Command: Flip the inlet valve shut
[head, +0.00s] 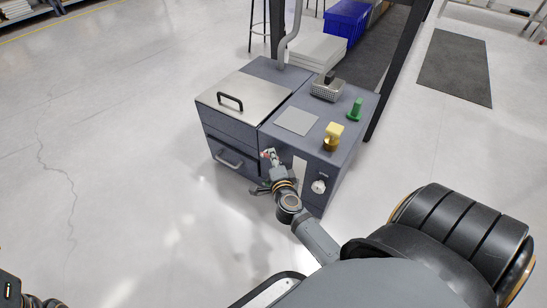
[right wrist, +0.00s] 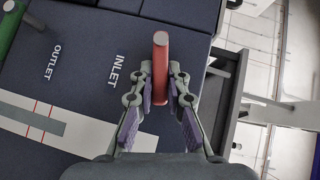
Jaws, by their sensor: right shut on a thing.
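The inlet valve's red handle (right wrist: 161,60) stands out from the dark panel beside the word INLET in the right wrist view. My right gripper (right wrist: 160,88) is shut on this handle, one finger on each side of it. In the head view my right gripper (head: 269,155) is at the front of the dark grey machine (head: 278,128), and its arm comes in from the lower right. The fingers hide most of the handle there. Dark parts of my left arm show at the bottom left corner; its jaws cannot be made out.
A green handle (right wrist: 13,25) sits by the word OUTLET at the left of the wrist view. On the machine top are a yellow-and-brass part (head: 333,136), a green part (head: 355,109) and a metal basket (head: 327,90). The floor left is clear.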

